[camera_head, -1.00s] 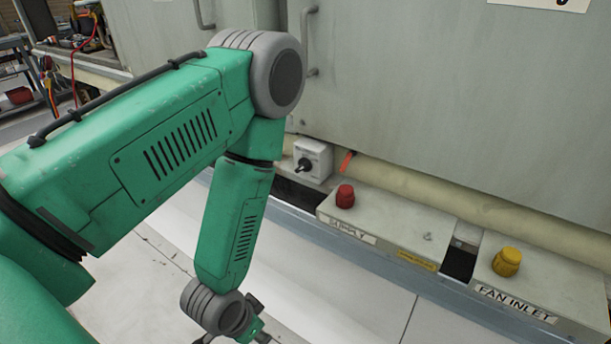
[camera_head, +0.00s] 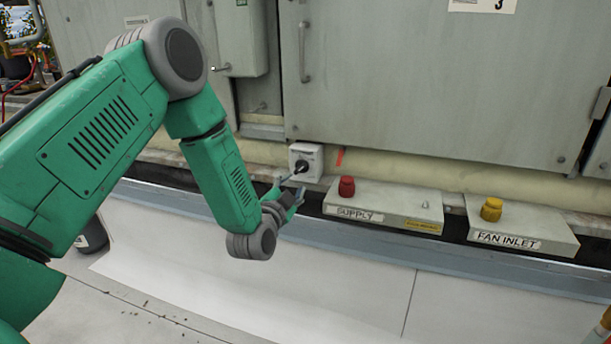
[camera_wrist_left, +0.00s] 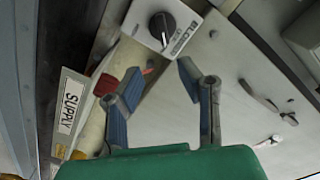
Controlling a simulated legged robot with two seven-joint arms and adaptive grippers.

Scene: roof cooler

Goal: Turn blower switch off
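The blower switch (camera_head: 311,156) is a white box with a black rotary knob, low on the grey cooler wall. It also shows at the top of the left wrist view (camera_wrist_left: 163,24), its label reading "BLO..." with the rest hard to read. My left gripper (camera_head: 290,187) is just below and left of the switch in the head view, its fingers pointing up toward it. In the left wrist view my left gripper (camera_wrist_left: 153,88) has its two blue-padded fingers spread apart with nothing between them. The knob lies beyond the fingertips, apart from them. My right gripper is not in view.
Right of the switch are a SUPPLY box (camera_head: 388,205) with a red knob (camera_head: 346,187) and a FAN INLET box (camera_head: 530,230) with a yellow knob (camera_head: 491,209). A pale pipe (camera_head: 420,174) runs along the wall. Door handles (camera_head: 303,52) stick out above.

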